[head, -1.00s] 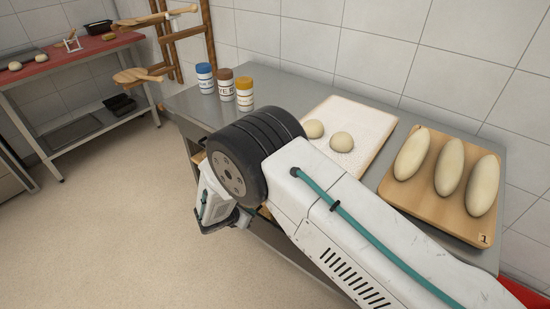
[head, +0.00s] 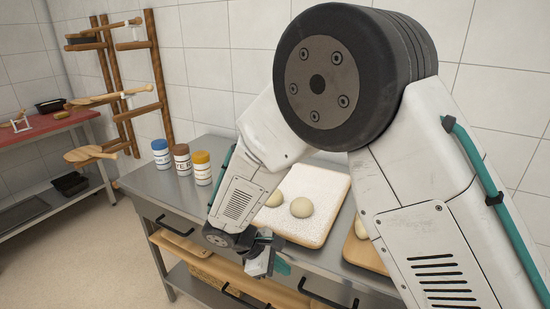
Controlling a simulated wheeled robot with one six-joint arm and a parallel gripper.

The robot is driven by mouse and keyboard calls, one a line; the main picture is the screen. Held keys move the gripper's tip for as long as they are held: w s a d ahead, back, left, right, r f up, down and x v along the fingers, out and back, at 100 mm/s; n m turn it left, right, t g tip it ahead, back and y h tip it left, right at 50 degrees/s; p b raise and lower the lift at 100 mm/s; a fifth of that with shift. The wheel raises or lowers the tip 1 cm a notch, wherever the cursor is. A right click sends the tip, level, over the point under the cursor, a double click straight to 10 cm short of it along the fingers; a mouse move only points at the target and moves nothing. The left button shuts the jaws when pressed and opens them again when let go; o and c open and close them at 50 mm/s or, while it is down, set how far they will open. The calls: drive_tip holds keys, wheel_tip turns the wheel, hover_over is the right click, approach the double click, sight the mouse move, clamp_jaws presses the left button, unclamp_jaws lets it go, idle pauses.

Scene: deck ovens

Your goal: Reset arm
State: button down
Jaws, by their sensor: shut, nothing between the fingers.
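My arm bends across the right half of the head view, with its large black joint high in the picture. My gripper (head: 262,262) hangs at the front edge of the steel table (head: 150,190), below and in front of the floured board (head: 318,229). It is small and partly turned away in this view. It is shut and holds nothing. Two round dough balls show on the floured board; one ball (head: 301,207) is in full view and the other (head: 275,199) is partly hidden by my arm.
Three jars with blue, brown and yellow lids (head: 202,168) stand at the table's back left. A wooden board (head: 362,250) at right is mostly hidden by my arm. A wooden rack (head: 120,85) holds peels by the wall. A red-topped table (head: 40,130) stands far left.

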drive_tip(key=s+d+r+m+y, duration=0.7)
drive_tip(key=s+d+r+m, duration=0.9)
drive_tip(key=s+d+r, duration=0.7)
drive_tip(key=shift+d+r+y, duration=0.4)
drive_tip(key=shift+d+r, duration=0.55)
drive_tip(key=shift+r, duration=0.55)
